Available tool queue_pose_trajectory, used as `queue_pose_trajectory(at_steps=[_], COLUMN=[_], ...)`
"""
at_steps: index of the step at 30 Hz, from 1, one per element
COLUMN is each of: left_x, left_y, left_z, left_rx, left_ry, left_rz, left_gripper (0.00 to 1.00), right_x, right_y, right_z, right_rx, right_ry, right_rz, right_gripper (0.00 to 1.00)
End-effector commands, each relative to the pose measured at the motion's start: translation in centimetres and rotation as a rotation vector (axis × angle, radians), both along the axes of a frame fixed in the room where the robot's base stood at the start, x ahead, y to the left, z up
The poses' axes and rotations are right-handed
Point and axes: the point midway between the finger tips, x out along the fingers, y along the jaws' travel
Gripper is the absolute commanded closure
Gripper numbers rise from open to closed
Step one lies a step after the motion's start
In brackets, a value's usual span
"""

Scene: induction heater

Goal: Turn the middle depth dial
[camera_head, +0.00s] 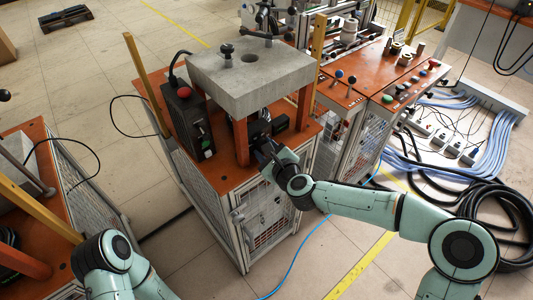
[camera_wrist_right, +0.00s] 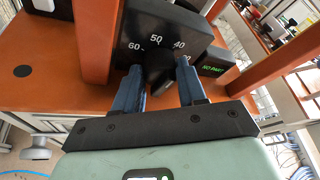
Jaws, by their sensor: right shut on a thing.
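The depth dial (camera_wrist_right: 158,72) is a black knob on the front of a dark box, with white marks 60, 50 and 40 around its top. My right gripper (camera_wrist_right: 162,84) has its two blue fingers on either side of the knob and is shut on it. In the head view my right gripper (camera_head: 264,148) reaches under the grey slab, where the arm and slab hide most of the dial box. The fingers partly cover the knob, so its pointer is hard to read. My left arm shows at bottom left, but its gripper is out of frame.
The grey slab (camera_head: 250,72) stands on orange posts (camera_head: 241,140) close to the gripper. A black box with a red button (camera_head: 184,92) stands to the left. In the wrist view a small green display (camera_wrist_right: 213,68) sits right of the dial. Cables (camera_head: 470,190) lie on the floor at right.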

Motion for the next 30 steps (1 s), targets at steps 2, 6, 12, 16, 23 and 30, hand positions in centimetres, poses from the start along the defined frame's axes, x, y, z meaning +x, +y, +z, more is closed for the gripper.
queue_pose_trajectory(at_steps=[2,6,12,16,23,30], left_x=[0.13,0.25,0.29,0.28,0.27,0.26], left_y=[-0.02,-0.01,-0.01,-0.01,-0.01,-0.01], left_z=[-0.4,-0.6,-0.6,-0.59,-0.6,-0.61], left_rx=[0.0,0.001,0.002,0.002,0.002,0.001], left_ry=[-0.004,-0.009,-0.01,-0.01,-0.01,-0.009], left_rz=[0.0,0.002,0.001,0.001,0.002,0.002], left_gripper=[1.0,1.0,1.0,1.0,1.0,1.0], right_x=[0.0,-0.01,-0.01,-0.01,-0.01,-0.04], right_y=[0.02,0.05,0.03,0.02,0.03,0.04], right_z=[-0.04,0.04,0.09,0.1,0.07,-0.03], right_rx=[-0.02,-0.04,-0.045,-0.045,-0.044,-0.044], right_ry=[-0.016,-0.031,-0.034,-0.034,-0.034,-0.031], right_rz=[-0.001,0.0,-0.001,-0.001,0.0,0.0], right_gripper=[0.9,0.9,0.9,0.9,0.34,0.34])
